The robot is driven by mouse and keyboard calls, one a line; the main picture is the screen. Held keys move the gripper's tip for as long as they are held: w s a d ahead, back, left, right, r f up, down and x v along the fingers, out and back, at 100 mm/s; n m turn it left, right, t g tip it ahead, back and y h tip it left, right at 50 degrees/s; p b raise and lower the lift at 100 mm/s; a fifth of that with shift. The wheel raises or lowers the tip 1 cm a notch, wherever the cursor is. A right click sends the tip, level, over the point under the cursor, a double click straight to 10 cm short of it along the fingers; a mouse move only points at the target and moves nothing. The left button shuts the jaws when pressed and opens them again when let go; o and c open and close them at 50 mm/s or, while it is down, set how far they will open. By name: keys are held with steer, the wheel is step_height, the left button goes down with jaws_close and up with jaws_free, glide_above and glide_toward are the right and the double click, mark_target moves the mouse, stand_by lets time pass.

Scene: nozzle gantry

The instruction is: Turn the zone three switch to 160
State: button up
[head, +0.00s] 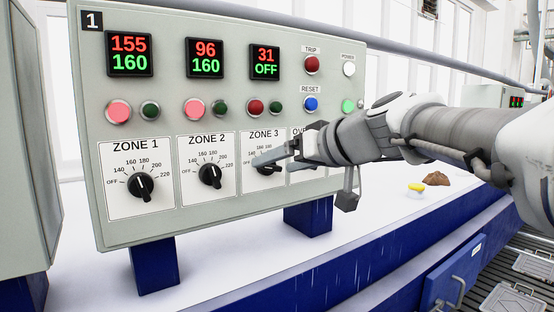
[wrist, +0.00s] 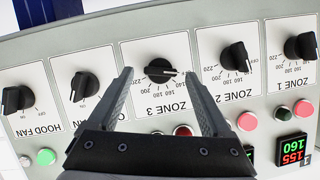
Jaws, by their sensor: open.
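The zone three switch is a black knob (head: 268,170) on the ZONE 3 plate, partly covered by my gripper in the head view. In the wrist view the knob (wrist: 159,70) shows whole, its white pointer mark towards the OFF side of its scale. The zone three display (head: 265,62) reads 31 in red over OFF in green. My gripper (head: 272,157) is open in front of the plate. In the wrist view its two fingers (wrist: 158,74) stand on either side of the knob, apart from it, with nothing held.
The ZONE 2 knob (head: 210,174) and ZONE 1 knob (head: 141,186) sit to the left, with displays reading 160 in green. Lamps and buttons line the panel (head: 230,120) above. A padlock (head: 347,198) hangs below my gripper. Further knobs, including HOOD FAN (wrist: 17,101), show in the wrist view.

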steer(key=shift+w+a+f, duration=0.3)
steer(key=shift+w+a, duration=0.15)
jaws_close()
